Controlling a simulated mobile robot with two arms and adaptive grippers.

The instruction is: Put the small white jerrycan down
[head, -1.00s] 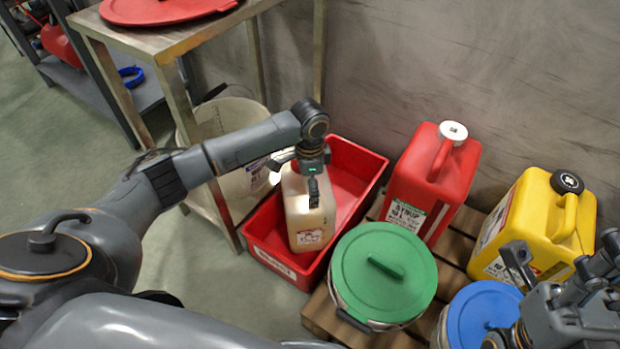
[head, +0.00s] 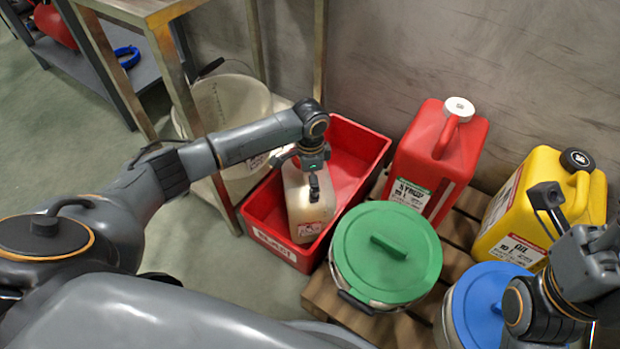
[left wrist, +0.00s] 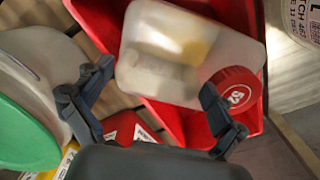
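The small white jerrycan (head: 305,212) stands in the red crate (head: 270,246), in its near part. In the left wrist view the jerrycan (left wrist: 165,62) shows from above with a red cap (left wrist: 235,90). My left gripper (head: 297,176) is over the top of the jerrycan. In the left wrist view its two fingers (left wrist: 157,82) are spread wide, and neither is clearly pressed on the can. The underside of the can is hidden. My right gripper (head: 578,212) is at the right edge, empty, with one finger plainly sticking out; its other finger is hard to make out.
A green-lidded drum (head: 388,290) stands beside the crate. A red jerrycan (head: 440,155), a yellow jerrycan (head: 545,205) and a blue-lidded drum (head: 475,310) are to its right. A translucent bucket (head: 235,110) and a metal table (head: 165,50) are on the left.

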